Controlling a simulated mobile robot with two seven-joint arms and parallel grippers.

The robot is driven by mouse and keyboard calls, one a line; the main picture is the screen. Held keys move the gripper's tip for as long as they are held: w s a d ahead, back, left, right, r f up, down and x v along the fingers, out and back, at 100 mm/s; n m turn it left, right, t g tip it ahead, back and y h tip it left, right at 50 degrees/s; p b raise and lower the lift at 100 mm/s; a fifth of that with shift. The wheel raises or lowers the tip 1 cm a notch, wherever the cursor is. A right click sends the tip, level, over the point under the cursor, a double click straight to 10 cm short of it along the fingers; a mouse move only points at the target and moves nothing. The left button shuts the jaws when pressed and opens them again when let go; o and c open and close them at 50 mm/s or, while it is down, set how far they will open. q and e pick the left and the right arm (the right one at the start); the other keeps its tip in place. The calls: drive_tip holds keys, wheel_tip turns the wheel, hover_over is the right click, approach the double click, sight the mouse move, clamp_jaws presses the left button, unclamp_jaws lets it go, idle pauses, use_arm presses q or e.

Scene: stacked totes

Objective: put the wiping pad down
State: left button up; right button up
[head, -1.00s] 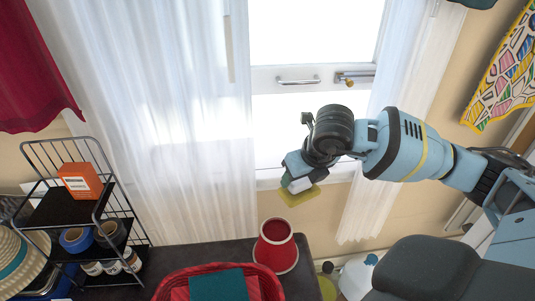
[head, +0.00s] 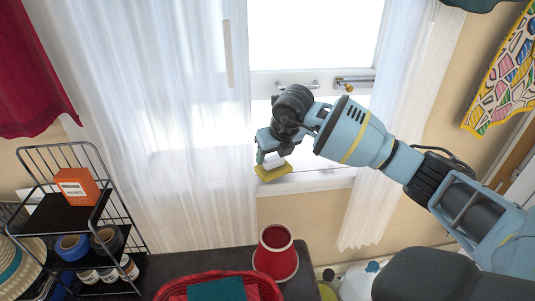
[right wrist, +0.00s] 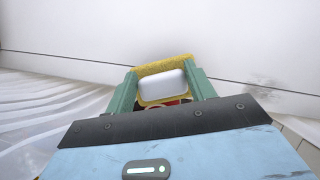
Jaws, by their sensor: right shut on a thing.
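The wiping pad (head: 273,172) is yellow with a white top part. My right gripper (head: 268,158) is shut on it and holds it in the air in front of the window, above the dark counter. In the right wrist view the pad (right wrist: 163,68) sits between the two green fingers of the gripper (right wrist: 162,88), its yellow face outward against a pale surface. Whether the pad touches the window sill or glass I cannot tell. My left gripper is not in view.
A red bucket-like cone (head: 275,255) and a red basket (head: 170,290) with a teal cloth (head: 217,290) stand on the dark counter (head: 155,268). A black wire rack (head: 75,225) holds an orange box (head: 75,187) and tape rolls. White curtains (head: 200,120) hang beside the window.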

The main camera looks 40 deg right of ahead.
drive_tip(key=shift+w+d+f, duration=0.1)
drive_tip(key=shift+w+f, duration=0.2)
drive_tip(key=shift+w, duration=0.35)
drive_tip(key=shift+w+d+f, duration=0.1)
drive_tip(key=shift+w+f, duration=0.2)
drive_tip(key=shift+w, duration=0.3)
drive_tip(key=shift+f+b, duration=0.25)
drive_tip(key=shift+b, duration=0.05)
drive_tip(key=o, duration=0.5)
drive_tip(key=shift+f, duration=0.1)
drive_tip(key=o, duration=0.5)
drive_tip(key=shift+c, duration=0.2)
